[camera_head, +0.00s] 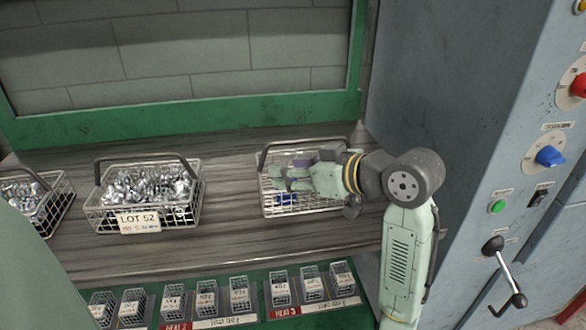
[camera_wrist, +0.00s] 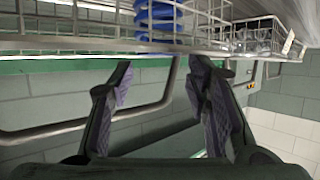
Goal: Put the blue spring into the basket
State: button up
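The blue spring (camera_head: 286,199) is inside the wire basket (camera_head: 318,209) on the right of the shelf, seen below my fingers in the head view. In the wrist view the blue spring (camera_wrist: 156,20) shows at the top with its coils stacked, at the wire basket (camera_wrist: 80,44), whose lower part is cut off by the frame. My gripper (camera_head: 284,178) is over this basket. In the wrist view my gripper (camera_wrist: 160,67) has its two fingers wide apart with nothing between them. The spring is apart from the fingers.
A basket labelled LOT 52 (camera_head: 101,219), full of metal springs, stands to the left, with another (camera_head: 62,205) at the far left. The shelf (camera_head: 225,235) is clear between the baskets. A grey control cabinet (camera_head: 440,110) stands close on the right. The right basket's raised handle (camera_head: 262,158) is near my gripper.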

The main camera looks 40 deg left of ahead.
jog(key=shift+o, duration=0.9)
